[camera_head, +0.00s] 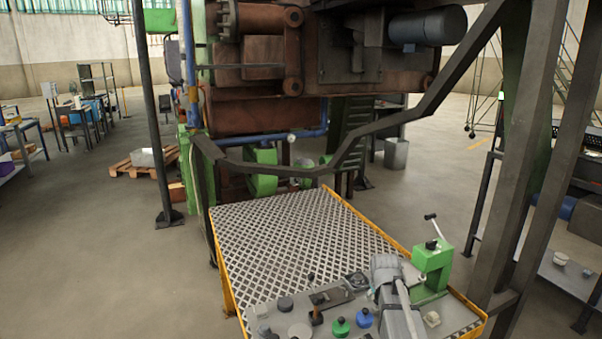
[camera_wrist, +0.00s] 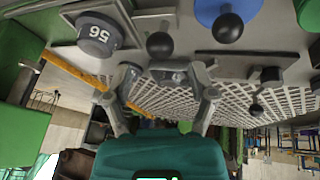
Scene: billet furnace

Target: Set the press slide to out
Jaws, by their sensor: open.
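The press slide is not clearly labelled in either view, so I cannot tell which control it is. A small dark fitting (camera_wrist: 170,70) lies close behind the fingertips. My gripper (camera_wrist: 164,78) is open there, with its fingers apart and nothing seen between them. In the head view my gripper (camera_head: 386,268) is over the right part of the control panel (camera_head: 300,332), and hides part of it. A dark slide-like plate (camera_head: 334,298) lies left of it.
A green block with a lever (camera_head: 432,262) stands just right of my gripper. Blue (camera_head: 364,318) and green (camera_head: 340,327) knobs and an upright lever (camera_head: 312,290) stand on the panel. A grey knob marked 56 (camera_wrist: 97,34) is nearby. The mesh platform (camera_head: 290,235) behind is clear.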

